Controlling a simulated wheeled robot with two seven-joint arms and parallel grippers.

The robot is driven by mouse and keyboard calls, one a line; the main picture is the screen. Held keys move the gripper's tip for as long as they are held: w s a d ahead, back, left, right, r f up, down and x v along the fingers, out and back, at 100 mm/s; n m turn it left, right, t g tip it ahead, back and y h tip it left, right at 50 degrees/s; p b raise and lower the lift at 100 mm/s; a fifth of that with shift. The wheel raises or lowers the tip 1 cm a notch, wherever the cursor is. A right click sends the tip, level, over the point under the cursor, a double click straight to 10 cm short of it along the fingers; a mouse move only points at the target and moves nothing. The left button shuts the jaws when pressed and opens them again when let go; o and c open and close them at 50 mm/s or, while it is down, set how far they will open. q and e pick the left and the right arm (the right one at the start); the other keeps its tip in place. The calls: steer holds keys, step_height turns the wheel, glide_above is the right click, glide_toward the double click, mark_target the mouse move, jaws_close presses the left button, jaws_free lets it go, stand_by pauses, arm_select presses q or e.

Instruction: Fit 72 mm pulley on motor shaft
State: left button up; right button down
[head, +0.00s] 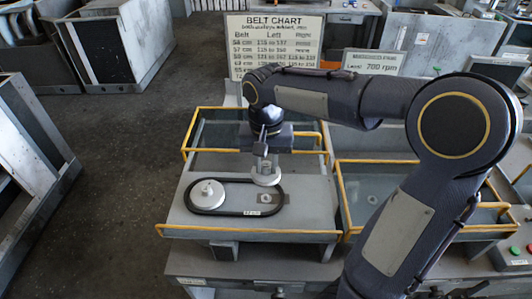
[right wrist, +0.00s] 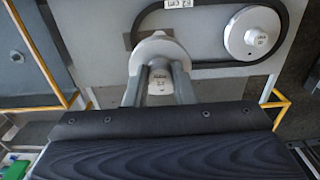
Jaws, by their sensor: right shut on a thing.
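My right gripper (head: 265,163) is shut on a pale grey pulley (head: 266,178) and holds it over the right part of the housing plate (head: 300,215). In the right wrist view the two fingers (right wrist: 160,85) grip the hub of the pulley (right wrist: 158,47), which carries a small label. The motor shaft (head: 264,198) shows as a small pale end on a darker square, just nearer than the held pulley and inside the belt's right end. In the wrist view the pulley hides the shaft. My left gripper is not in view.
A black belt (head: 240,214) lies around a larger pulley (head: 206,194) at the left, also seen in the wrist view (right wrist: 252,34). Yellow rails (head: 245,231) edge the housing. A belt chart (head: 275,45) and a 700 rpm sign (head: 374,63) stand behind.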

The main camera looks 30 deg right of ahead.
steer(key=b, duration=0.4)
glide_above(266, 196)
step_height(266, 196, down, 6)
steer(key=shift+w+d+r, duration=0.1)
steer(key=shift+f, duration=0.35)
steer(key=shift+f+b, duration=0.3)
steer(key=shift+f, duration=0.15)
stand_by(0.7)
steer(key=shift+f, duration=0.2)
steer(key=shift+f+b, duration=0.25)
steer(key=shift+b, duration=0.05)
stand_by(0.3)
steer(key=shift+f, duration=0.25)
steer(key=c, duration=1.1)
jaws_free()
steer(key=shift+c, duration=0.2)
